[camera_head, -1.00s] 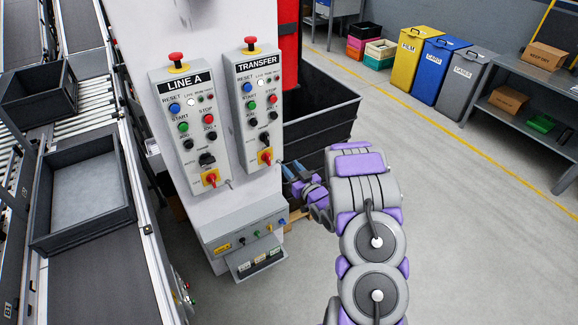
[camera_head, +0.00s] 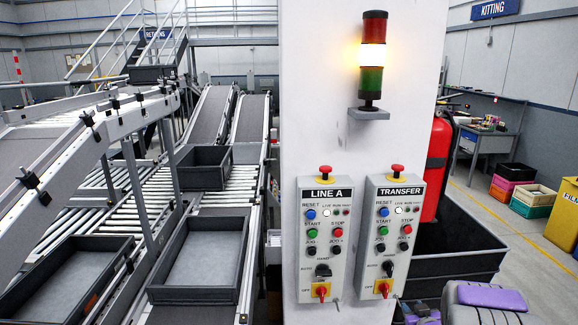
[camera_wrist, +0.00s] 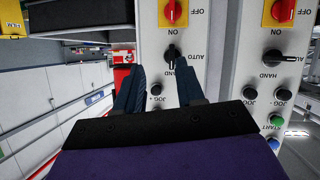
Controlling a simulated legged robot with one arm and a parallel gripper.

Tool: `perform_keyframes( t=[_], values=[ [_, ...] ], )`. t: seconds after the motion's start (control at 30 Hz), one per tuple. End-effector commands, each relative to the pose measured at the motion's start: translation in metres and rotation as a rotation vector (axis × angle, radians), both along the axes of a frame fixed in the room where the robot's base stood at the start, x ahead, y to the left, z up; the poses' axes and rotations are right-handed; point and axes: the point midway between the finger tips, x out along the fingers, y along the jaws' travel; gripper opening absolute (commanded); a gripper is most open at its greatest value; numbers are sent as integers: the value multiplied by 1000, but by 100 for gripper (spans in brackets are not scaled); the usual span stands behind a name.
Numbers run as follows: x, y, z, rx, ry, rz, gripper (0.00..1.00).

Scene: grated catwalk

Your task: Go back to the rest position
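My gripper (camera_wrist: 157,65) is open and empty in the wrist view, its two dark blue fingers apart. That view is upside down and shows the fingers in front of the TRANSFER panel's lower half; contact cannot be told. In the head view, the purple and grey arm shows only at the bottom right edge, and the fingers cannot be made out. The TRANSFER panel (camera_head: 393,235) and LINE A panel (camera_head: 326,240) hang side by side on a white column (camera_head: 305,120). Each has a red mushroom button on top and a red-on-yellow switch below.
A stack light (camera_head: 373,55) glows amber above the panels. Conveyors with grey trays (camera_head: 200,255) lie left. A black bin (camera_head: 460,245) and red cylinder (camera_head: 438,165) stand right of the column. Open floor (camera_head: 510,250) lies farther right.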

Motion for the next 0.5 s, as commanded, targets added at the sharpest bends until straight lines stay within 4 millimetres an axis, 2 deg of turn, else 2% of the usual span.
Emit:
perform_keyframes(
  t=[0.17, 0.27, 0.5],
  values=[
    [-24, 11, 21, -39, 171, -68, 38],
    [-45, 20, 31, -44, 269, -106, 38],
    [-114, 57, 54, -19, 502, -179, 38]
  ],
)
